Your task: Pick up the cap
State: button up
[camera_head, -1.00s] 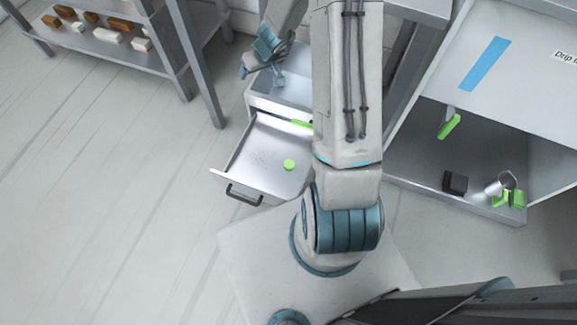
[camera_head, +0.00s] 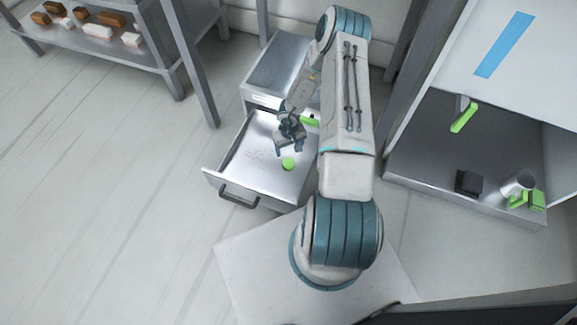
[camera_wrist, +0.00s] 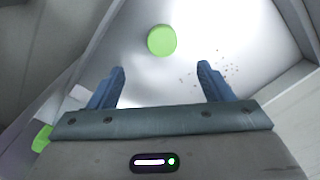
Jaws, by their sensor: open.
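The cap is a round, bright green disc (camera_head: 288,163) lying on the floor of the open drawer (camera_head: 232,174). It also shows in the wrist view (camera_wrist: 161,40), ahead of my fingertips and roughly midway between them. My gripper (camera_head: 288,150) is over the drawer, just behind the cap in the head view. In the wrist view my gripper (camera_wrist: 162,80) has its two blue fingers wide apart with nothing between them. The cap is fully visible there and apart from the fingers.
Another green thing (camera_head: 309,120) lies at the drawer's back, partly hidden by my arm. Dark specks (camera_wrist: 225,72) are scattered on the drawer floor. A cabinet (camera_head: 455,205) on the right holds a dark block (camera_head: 468,182) and a metal cup (camera_head: 518,184). A shelf (camera_head: 120,58) stands at upper left.

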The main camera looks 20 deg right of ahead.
jog(key=b, duration=0.2)
send_over(288, 163)
jog(key=f, duration=0.5)
jog(key=shift+w+d, duration=0.1)
jog(key=shift+d, duration=0.2)
notch_tip(288, 163, down, 5)
jog(key=b, duration=0.3)
jog(key=shift+a+f, duration=0.1)
jog(key=shift+a, duration=0.05)
jog(key=c, duration=1)
